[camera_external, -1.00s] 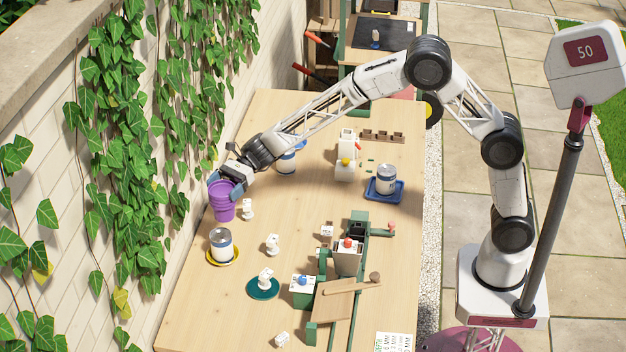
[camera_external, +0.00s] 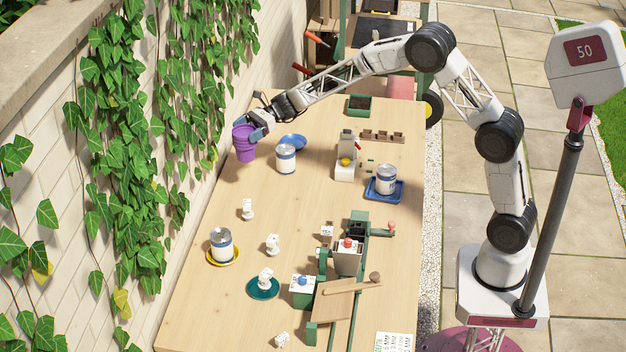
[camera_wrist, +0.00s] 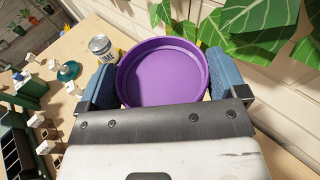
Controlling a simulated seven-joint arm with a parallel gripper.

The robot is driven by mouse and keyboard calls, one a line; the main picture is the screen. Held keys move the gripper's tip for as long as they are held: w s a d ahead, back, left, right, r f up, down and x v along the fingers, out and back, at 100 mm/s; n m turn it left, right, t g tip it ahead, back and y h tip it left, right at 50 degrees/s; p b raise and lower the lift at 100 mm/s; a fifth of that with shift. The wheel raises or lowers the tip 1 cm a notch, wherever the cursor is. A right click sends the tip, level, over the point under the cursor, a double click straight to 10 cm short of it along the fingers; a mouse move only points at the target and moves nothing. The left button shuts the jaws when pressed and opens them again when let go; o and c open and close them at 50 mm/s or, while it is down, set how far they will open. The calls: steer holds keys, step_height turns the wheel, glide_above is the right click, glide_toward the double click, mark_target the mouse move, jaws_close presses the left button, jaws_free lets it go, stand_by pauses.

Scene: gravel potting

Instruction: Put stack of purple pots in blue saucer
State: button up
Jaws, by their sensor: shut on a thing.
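The stack of purple pots (camera_external: 244,147) is held by my gripper (camera_external: 258,123) near the wall at the far left of the table. In the wrist view the top purple pot (camera_wrist: 163,75) sits between the two blue fingers of my gripper (camera_wrist: 160,84), its open mouth toward the camera and empty.
A can on a yellow saucer (camera_external: 237,256) and a teal saucer (camera_external: 263,288) with a small white piece stand toward the front. A blue square tray (camera_external: 398,191) with a can is at the right. The ivy wall (camera_external: 110,180) runs close along the left table edge.

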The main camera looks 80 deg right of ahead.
steer(key=s+d+m+t+h, duration=0.1)
steer(key=s+d, duration=0.3)
steer(key=d, duration=0.7)
steer(key=s+d+m+t+h, duration=0.1)
steer(key=s+d, duration=0.3)
steer(key=d, duration=0.6)
steer(key=s+d+m+t+h, duration=0.1)
steer(key=s+d, duration=0.3)
steer(key=d, duration=0.7)
steer(key=f, duration=0.5)
steer(key=shift+w+a+f, duration=0.1)
steer(key=shift+w+a, duration=0.25)
step_height(320, 180, down, 6)
steer(key=shift+f, duration=0.2)
steer(key=shift+f, duration=1.75)
steer(key=shift+f, duration=0.15)
